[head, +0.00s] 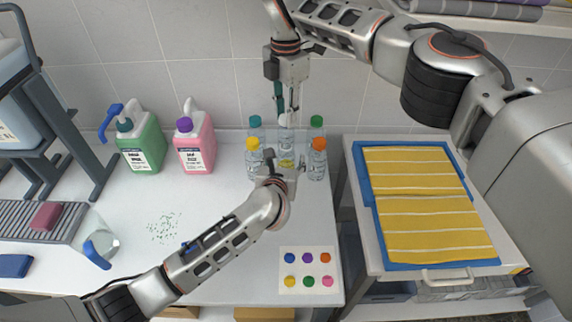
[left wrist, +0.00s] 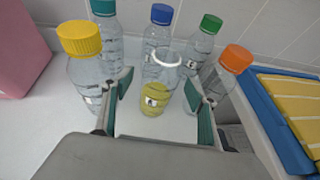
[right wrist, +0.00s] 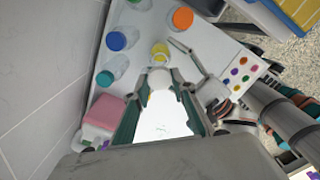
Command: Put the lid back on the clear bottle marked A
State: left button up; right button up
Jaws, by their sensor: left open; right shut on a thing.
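The open clear bottle (left wrist: 157,99) has a bare neck with a white ring, yellow contents and a small label, its letter too small to read surely. It stands upright in the front row and also shows in the head view (head: 286,163). My left gripper (left wrist: 157,82) is open, with one finger on each side of this bottle. My right gripper (right wrist: 159,80) is shut on a round white lid (right wrist: 159,79), pointing down. In the head view the lid (head: 287,120) is held above the bottles, apart from the open neck.
Bottles with yellow (left wrist: 80,38), teal (left wrist: 103,7), blue (left wrist: 161,14), green (left wrist: 210,23) and orange (left wrist: 236,58) caps crowd around the open one. Green (head: 143,145) and pink (head: 195,150) jugs stand left. A dotted card (head: 308,270) lies in front.

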pick_arm(q)
jog(key=shift+x, duration=1.05)
grip_shut()
pick_arm(e)
send_over(286, 142)
jog(key=shift+w+f, duration=0.1)
jog(key=shift+f, duration=2.4)
jog(key=shift+f, duration=0.9)
jog(key=shift+f, duration=0.55)
